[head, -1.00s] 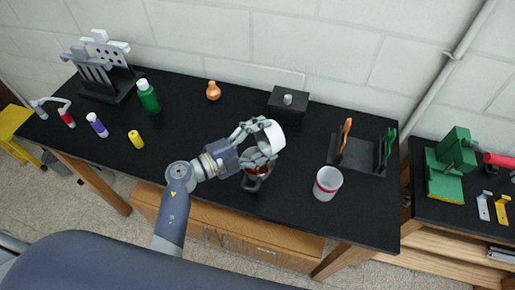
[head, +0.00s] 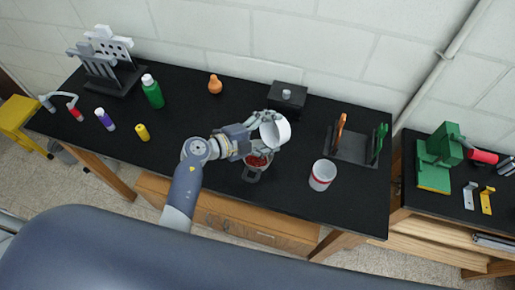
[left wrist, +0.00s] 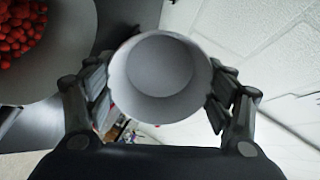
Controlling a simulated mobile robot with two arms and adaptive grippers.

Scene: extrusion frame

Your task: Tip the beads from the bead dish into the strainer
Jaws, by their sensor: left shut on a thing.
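My left gripper (head: 267,133) is shut on the white bead dish (head: 281,131), one finger on each side of it. The dish is held tipped over, above and slightly right of the strainer (head: 251,177). In the left wrist view the dish (left wrist: 160,65) shows a bare grey inside with no beads visible in it. Red beads (head: 258,161) lie in the strainer, which stands on the black bench. The beads also show at the top left of the left wrist view (left wrist: 18,28). The gripper partly hides the strainer in the head view. My right gripper is not in view.
Behind are a black box (head: 287,97) and an orange bottle (head: 215,84). A tool holder (head: 352,148) stands at the right. Green (head: 153,92), purple (head: 104,120) and yellow (head: 142,132) bottles stand left.

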